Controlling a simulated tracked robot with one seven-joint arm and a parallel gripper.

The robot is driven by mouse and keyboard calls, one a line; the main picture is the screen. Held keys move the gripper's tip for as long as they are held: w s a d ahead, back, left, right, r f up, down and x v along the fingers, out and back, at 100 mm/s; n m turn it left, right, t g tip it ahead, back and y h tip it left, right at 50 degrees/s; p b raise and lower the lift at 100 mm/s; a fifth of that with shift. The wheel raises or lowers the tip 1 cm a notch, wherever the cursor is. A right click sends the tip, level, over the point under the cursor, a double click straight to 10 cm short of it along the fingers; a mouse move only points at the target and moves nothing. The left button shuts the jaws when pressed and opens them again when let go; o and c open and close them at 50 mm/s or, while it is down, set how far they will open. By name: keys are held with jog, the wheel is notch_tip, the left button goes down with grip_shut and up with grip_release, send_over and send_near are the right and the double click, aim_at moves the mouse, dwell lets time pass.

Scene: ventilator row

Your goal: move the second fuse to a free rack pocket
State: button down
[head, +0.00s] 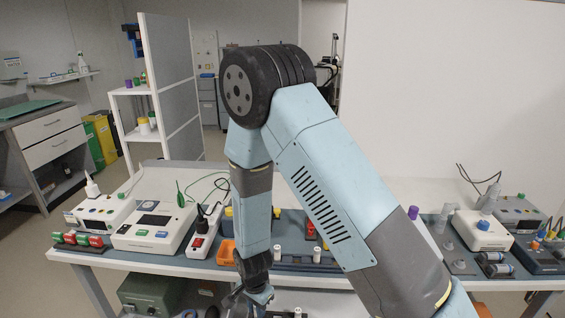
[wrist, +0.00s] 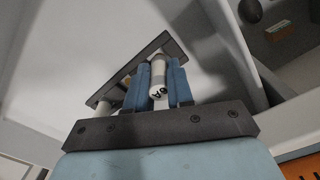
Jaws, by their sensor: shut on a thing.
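My gripper (wrist: 160,66) is shut on a white cylindrical fuse (wrist: 158,82) with dark lettering on its end, held between two blue fingers in the wrist view. A dark bar (wrist: 172,46), perhaps the rack, shows beyond the fingers, with a white cylinder (wrist: 103,108) at its lower left. In the head view my gripper (head: 250,298) hangs low near the bench's front edge, and the held fuse cannot be made out. My arm hides part of the rack.
An orange bin (head: 227,253) and a white power strip (head: 203,238) stand left of the arm. White devices (head: 153,225) (head: 482,230) stand at both sides of the bench. A green box (head: 152,295) is below.

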jog(key=shift+r, duration=1.85)
jog(key=shift+r, duration=0.1)
